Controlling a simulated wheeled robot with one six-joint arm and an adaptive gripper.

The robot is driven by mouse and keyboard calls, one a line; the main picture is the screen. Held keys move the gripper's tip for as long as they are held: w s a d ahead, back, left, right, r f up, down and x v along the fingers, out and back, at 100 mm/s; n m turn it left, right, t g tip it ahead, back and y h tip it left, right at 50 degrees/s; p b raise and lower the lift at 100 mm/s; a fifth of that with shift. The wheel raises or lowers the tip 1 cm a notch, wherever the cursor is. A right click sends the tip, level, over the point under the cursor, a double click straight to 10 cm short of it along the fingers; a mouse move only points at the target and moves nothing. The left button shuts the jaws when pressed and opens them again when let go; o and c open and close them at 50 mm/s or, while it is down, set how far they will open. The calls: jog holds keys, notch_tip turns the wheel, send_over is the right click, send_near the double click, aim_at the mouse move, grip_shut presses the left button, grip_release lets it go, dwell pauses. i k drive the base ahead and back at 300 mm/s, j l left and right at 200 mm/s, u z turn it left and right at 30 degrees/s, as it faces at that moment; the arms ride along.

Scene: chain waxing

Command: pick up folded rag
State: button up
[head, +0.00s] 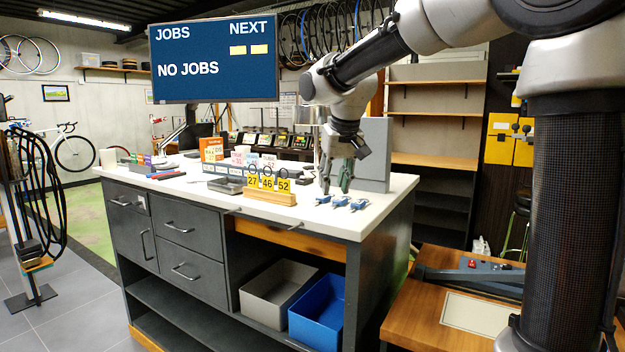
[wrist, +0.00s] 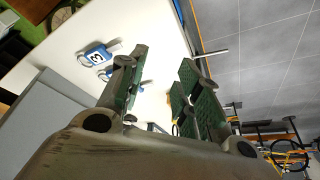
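I cannot make out a folded rag in either view. My gripper (head: 336,186) hangs over the right part of the white counter (head: 393,190), fingers pointing down, above or close to the small blue pieces. In the wrist view, my gripper (wrist: 163,65) has its two green-padded fingers apart. Nothing is held between them; pale countertop shows through the gap.
Several small blue pieces (head: 341,202) lie near the counter's front right; one (wrist: 97,55) bears a 3. Yellow number tags (head: 267,184) stand on a wooden block. Grey (head: 278,293) and blue (head: 318,311) bins sit below. A grey panel (head: 374,155) rises behind my gripper.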

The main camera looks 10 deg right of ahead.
aim_at(292, 174)
jog(key=i+j+z, duration=0.35)
jog(key=i+j, duration=0.2)
jog(key=j, duration=0.25)
jog(key=i+j+z, duration=0.2)
jog(key=j, duration=0.25)
jog(key=i+j+z, duration=0.2)
jog(key=j, duration=0.3)
jog(key=i+j+z, duration=0.2)
jog(key=j, duration=0.3)
jog(key=i+j+z, duration=0.15)
jog(key=j, duration=0.4)
jog(key=j+z, duration=0.2)
jog(key=j, duration=0.35)
jog(key=i+j+z, duration=0.2)
jog(key=j, duration=0.35)
jog(key=k, duration=0.1)
